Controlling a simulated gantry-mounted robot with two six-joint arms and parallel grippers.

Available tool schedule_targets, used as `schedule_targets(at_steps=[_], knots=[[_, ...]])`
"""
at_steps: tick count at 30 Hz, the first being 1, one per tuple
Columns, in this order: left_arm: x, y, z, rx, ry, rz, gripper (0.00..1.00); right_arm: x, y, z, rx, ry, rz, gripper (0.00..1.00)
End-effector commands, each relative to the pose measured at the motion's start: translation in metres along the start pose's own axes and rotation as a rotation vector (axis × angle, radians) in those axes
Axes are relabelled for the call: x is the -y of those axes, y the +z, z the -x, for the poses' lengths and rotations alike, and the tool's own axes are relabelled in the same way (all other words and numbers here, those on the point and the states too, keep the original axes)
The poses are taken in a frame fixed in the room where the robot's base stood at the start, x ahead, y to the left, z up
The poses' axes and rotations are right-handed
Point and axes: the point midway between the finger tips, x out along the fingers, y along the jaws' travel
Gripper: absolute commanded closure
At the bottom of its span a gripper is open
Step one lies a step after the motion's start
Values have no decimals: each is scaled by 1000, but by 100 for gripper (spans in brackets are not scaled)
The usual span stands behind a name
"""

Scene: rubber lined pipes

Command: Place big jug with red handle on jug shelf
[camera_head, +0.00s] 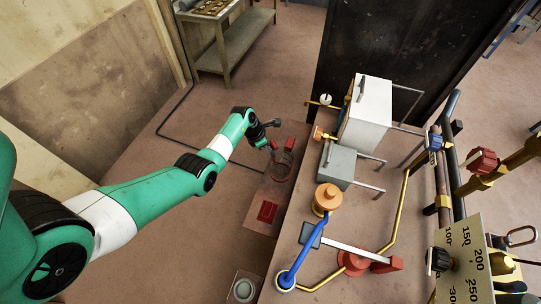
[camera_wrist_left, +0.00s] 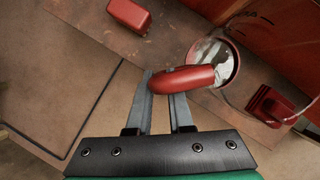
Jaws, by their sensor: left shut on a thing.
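The jug (camera_head: 283,166) has a round red rim and stands or hangs beside the brown ledge in the head view. In the left wrist view the jug (camera_wrist_left: 232,62) is seen from above with a pale grey inside, and its red handle (camera_wrist_left: 185,78) lies at my fingertips. My left gripper (camera_head: 270,143) is at the jug in the head view. In the left wrist view my left gripper (camera_wrist_left: 166,84) is shut on the handle. Whether the jug's base touches a surface is hidden. I cannot tell which surface is the jug shelf. My right gripper is not in view.
Red blocks lie near the jug, one on the lower ledge (camera_head: 267,212) and one behind (camera_head: 290,143). A grey bench (camera_head: 236,45) stands at the back. A white box (camera_head: 366,112), a blue pipe (camera_head: 305,250) and yellow pipes crowd the right. The floor left of the ledge is open.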

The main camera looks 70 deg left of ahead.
Motion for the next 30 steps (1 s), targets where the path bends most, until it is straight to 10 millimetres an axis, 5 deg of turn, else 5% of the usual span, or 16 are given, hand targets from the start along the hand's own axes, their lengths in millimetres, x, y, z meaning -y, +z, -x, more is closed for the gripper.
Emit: schedule_targets(at_steps=[4, 15, 16, 20, 30], knots=[[0, -12, -28, -2, -2, 0, 100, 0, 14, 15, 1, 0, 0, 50], [0, -13, -31, -1, -1, 0, 100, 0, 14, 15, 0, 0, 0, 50], [0, -13, -30, -1, -1, -1, 77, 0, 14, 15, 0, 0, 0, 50], [0, -12, -29, -1, -1, -1, 54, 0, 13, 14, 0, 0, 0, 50], [0, -11, -26, -1, -1, -1, 51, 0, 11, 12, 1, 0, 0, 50]])
